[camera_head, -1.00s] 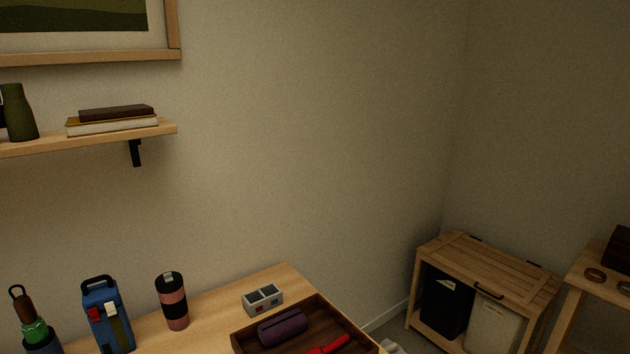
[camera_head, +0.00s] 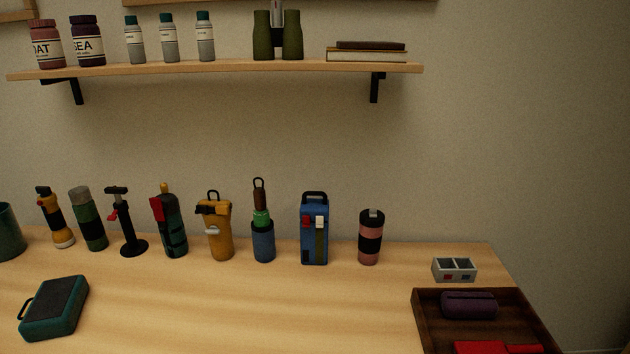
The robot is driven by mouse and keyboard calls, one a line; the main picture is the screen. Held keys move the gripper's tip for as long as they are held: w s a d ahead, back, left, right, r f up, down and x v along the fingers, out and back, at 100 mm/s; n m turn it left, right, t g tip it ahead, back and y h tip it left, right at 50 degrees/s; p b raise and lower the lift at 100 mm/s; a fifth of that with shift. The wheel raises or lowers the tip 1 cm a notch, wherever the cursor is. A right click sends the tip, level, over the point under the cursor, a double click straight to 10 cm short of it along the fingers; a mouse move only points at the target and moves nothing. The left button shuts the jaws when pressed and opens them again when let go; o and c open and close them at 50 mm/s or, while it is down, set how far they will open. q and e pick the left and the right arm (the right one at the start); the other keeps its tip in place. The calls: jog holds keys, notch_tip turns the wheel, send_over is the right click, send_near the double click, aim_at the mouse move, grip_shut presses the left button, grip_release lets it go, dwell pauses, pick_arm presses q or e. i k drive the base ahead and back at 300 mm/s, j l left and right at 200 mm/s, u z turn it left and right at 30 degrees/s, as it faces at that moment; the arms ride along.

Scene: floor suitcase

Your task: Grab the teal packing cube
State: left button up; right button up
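A teal packing cube (camera_head: 54,307) with a dark top panel and a small black handle loop on its left side lies flat on the wooden table at the lower left of the head view. It lies apart from the things around it. Neither of my grippers shows in the view.
A row of bottles and tools, with a blue case (camera_head: 314,230) and a pink tumbler (camera_head: 370,238), stands along the table's back. A dark wooden tray (camera_head: 424,321) at right holds a purple pouch (camera_head: 468,305) and red items. The table's middle is clear. A shelf (camera_head: 220,68) hangs above.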

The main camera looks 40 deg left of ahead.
aim_at(54, 311)
jog(key=u, duration=2.8)
jog(key=i+j+z, duration=0.3)
jog(key=j+z, duration=0.3)
jog(key=i+j+z, duration=0.1)
jog(key=j+z, duration=0.25)
jog(key=j, duration=0.2)
